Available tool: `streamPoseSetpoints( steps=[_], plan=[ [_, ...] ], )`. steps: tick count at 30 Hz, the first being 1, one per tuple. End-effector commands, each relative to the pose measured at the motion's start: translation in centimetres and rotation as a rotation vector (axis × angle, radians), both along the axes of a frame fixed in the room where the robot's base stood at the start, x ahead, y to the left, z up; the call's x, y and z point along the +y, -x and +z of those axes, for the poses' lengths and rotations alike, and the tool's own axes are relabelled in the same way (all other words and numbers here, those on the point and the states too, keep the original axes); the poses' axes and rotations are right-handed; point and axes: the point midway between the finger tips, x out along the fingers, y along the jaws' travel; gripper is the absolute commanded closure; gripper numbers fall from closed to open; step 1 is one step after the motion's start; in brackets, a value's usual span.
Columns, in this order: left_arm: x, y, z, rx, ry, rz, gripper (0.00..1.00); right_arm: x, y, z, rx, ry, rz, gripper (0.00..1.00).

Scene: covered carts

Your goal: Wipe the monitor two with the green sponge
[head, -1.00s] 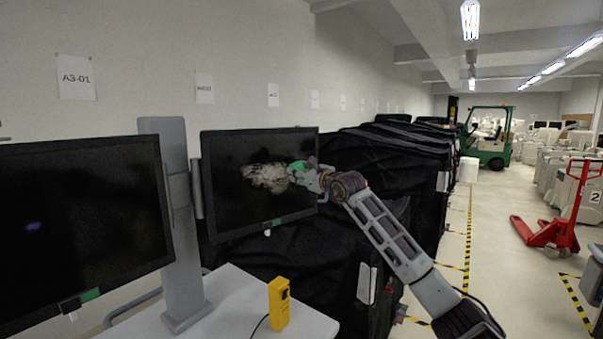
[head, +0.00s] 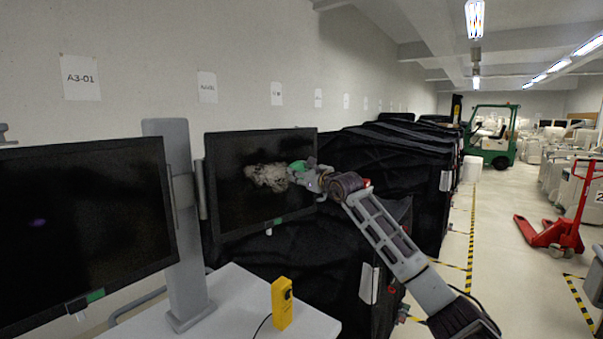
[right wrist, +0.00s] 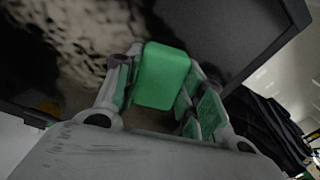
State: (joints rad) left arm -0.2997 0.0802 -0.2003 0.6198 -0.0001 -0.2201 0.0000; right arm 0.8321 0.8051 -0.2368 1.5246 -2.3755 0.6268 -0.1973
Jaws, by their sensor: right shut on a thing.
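The right-hand monitor (head: 240,205) has a dark screen with a pale, smeared dirty patch (head: 265,177) near its middle. My right gripper (head: 302,174) is in front of the right part of that screen, just right of the patch. It is shut on the green sponge (right wrist: 162,76), which sits between the fingers in the right wrist view. The sponge (head: 298,165) is close to the screen; whether it touches cannot be told. In the right wrist view the smeared patch (right wrist: 70,40) lies left of the sponge. A second monitor (head: 85,220) stands at left with a dark screen. My left gripper is not seen.
A grey stand (head: 178,230) rises between the monitors from a white table (head: 235,300). A yellow device (head: 282,303) with a cable stands on the table. Black covered carts (head: 385,160) line the wall. A red pallet jack (head: 555,232) and green forklift (head: 492,137) are at right.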

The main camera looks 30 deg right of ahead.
Motion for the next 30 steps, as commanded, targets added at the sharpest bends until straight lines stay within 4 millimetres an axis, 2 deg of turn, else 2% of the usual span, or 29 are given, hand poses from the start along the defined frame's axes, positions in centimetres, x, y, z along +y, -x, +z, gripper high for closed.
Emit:
streamPoseSetpoints(
  steps=[30],
  plan=[
    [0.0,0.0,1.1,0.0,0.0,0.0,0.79,0.2,-1.9,0.0,0.001,-0.001,0.002,0.8]
  ],
)
